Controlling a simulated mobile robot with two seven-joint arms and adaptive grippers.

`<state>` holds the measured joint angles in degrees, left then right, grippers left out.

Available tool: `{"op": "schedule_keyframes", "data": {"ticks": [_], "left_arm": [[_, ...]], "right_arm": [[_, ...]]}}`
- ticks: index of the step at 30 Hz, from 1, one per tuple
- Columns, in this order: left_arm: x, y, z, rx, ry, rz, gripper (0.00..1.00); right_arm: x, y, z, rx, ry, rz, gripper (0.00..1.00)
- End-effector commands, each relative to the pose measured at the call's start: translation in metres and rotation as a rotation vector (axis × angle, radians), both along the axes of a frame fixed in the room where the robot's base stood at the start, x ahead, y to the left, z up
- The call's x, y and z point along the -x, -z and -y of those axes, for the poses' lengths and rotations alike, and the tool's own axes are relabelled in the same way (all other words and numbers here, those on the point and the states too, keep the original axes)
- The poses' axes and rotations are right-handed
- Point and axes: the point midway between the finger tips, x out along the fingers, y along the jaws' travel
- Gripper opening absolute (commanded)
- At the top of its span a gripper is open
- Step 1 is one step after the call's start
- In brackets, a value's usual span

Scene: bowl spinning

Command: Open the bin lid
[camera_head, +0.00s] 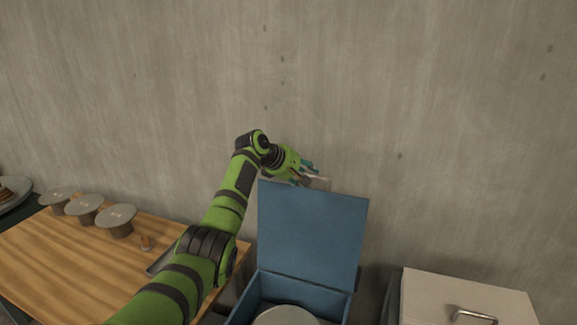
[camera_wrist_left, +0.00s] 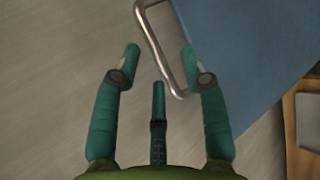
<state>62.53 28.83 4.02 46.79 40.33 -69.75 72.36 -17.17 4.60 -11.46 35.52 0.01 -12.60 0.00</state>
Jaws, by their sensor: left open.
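The blue bin (camera_head: 243,306) stands against the wall at the bottom centre of the head view. Its blue lid (camera_head: 312,235) is raised and stands nearly upright, so the bin is open. A metal handle (camera_wrist_left: 163,50) on the lid's edge shows in the left wrist view, with the lid (camera_wrist_left: 245,50) to its right. My left gripper (camera_head: 310,174) is at the lid's top edge. In the wrist view its fingers (camera_wrist_left: 162,54) are spread, with the handle partly between them, nearer the right finger. Contact cannot be told. My right gripper is not in view.
A pale lidded bin (camera_head: 470,290) with a metal handle (camera_head: 472,315) stands at the right, its lid down. A wooden table (camera_head: 60,250) at the left carries several round grey-topped items (camera_head: 116,217). A round pale object (camera_head: 286,316) is in the blue bin.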

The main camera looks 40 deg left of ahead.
Motion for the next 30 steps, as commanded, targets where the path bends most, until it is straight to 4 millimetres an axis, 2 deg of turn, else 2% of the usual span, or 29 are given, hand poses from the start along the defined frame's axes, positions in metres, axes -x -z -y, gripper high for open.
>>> {"op": "schedule_keyframes", "data": {"ticks": [9,15,30], "left_arm": [[0.039,-0.031,-0.009,-0.003,-0.001,-0.001,0.44],[0.057,-0.045,-0.013,-0.001,0.000,-0.001,0.44],[0.061,-0.048,-0.013,0.000,0.001,-0.003,0.44]], "right_arm": [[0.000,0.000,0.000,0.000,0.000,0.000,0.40],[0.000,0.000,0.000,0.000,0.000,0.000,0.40],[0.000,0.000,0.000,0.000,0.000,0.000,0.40]]}}
